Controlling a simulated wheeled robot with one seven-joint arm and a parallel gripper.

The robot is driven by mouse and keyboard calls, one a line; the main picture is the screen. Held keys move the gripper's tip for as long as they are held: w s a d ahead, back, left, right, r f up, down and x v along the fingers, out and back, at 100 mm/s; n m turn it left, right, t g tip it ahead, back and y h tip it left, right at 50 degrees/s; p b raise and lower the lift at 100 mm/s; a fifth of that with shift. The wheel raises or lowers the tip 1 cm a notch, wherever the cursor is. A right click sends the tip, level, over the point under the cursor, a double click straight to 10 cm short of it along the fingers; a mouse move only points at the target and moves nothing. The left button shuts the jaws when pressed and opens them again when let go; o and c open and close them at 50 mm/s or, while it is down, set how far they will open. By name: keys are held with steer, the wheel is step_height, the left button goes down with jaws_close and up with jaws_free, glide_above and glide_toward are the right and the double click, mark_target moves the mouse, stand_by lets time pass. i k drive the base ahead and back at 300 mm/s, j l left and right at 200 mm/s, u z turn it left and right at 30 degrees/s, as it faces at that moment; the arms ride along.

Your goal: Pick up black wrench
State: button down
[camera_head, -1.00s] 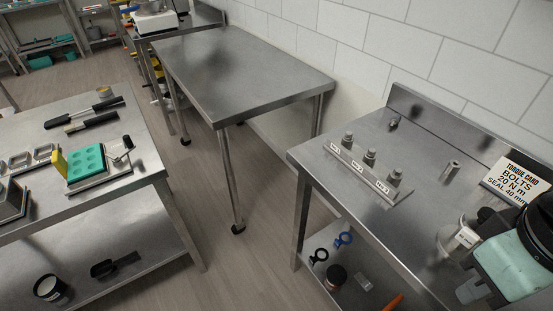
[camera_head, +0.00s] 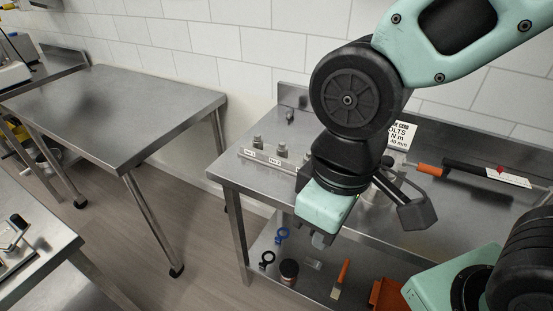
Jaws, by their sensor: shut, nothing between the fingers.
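A small black tool with a ring-shaped end (camera_head: 267,259), which looks like the black wrench, lies on the lower shelf of the right steel table. A similar blue tool (camera_head: 282,235) lies just behind it. My gripper (camera_head: 322,240) is in front of the right table's front edge, pointing down. Its fingers are small and partly hidden in this view; they look shut and hold nothing visible. The black tool is to the left of and below my gripper in the picture, apart from it.
The lower shelf (camera_head: 314,292) also holds a dark-lidded jar (camera_head: 289,270) and an orange-handled tool (camera_head: 341,278). The tabletop overhangs this shelf. Above are a bolt block (camera_head: 270,158) and a long black tool with an orange grip (camera_head: 470,170). An empty table (camera_head: 120,105) stands left.

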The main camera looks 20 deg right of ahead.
mark_target(547, 198)
steer(key=z, duration=1.7)
steer(key=i+z, duration=0.3)
steer(key=i+j+z, duration=0.1)
steer(key=i+z, duration=0.15)
